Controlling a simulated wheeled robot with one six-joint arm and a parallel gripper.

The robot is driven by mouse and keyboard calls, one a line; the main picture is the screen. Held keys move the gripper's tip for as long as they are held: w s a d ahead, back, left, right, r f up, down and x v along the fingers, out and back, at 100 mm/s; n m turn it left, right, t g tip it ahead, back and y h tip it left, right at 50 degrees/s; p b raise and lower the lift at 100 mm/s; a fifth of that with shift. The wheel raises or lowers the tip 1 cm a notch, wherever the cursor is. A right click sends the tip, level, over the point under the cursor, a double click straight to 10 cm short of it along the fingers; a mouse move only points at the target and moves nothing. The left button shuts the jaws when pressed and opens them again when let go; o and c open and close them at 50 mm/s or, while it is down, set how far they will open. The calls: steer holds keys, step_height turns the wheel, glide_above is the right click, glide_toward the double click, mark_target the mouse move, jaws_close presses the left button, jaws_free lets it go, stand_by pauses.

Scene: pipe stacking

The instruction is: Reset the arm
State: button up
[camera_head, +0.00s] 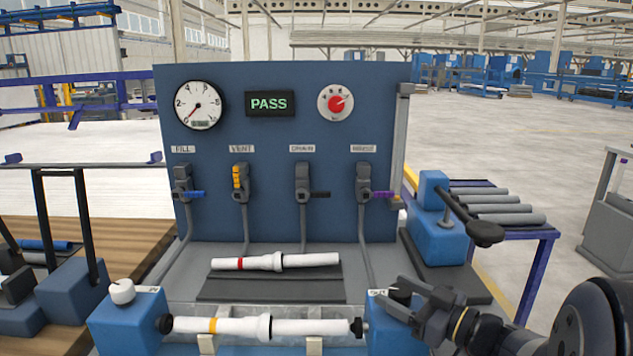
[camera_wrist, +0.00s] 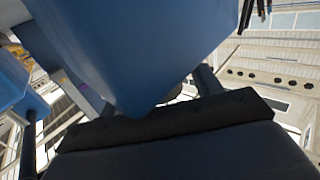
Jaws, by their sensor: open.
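My gripper (camera_head: 398,298) is at the lower right in the head view, with its fingers apart beside the right blue clamp block (camera_head: 376,308) of the test bench. A dark knob on top of that block is close to the fingers; I cannot tell whether they touch. A white pipe with an orange band (camera_head: 236,326) lies between the left clamp block (camera_head: 128,322) and the right one. A second white pipe with a red band (camera_head: 275,261) lies on the dark mat behind it. In the wrist view, a large blue surface (camera_wrist: 130,45) fills the middle, close up.
The blue panel (camera_head: 270,215) behind carries a gauge (camera_head: 200,104), a display (camera_head: 269,103) reading PASS, a red knob (camera_head: 336,103) and several valves. A blue toggle clamp (camera_head: 440,220) stands at the right. A rack of grey pipes (camera_head: 497,200) is behind it.

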steer(key=shift+f+m+t+h+b, duration=0.15)
steer(key=shift+m+t+h+b, duration=0.6)
steer(key=shift+h, duration=0.25)
steer(key=shift+m+t+b, duration=0.25)
steer(key=shift+b, duration=0.05)
steer(key=shift+h, duration=0.5)
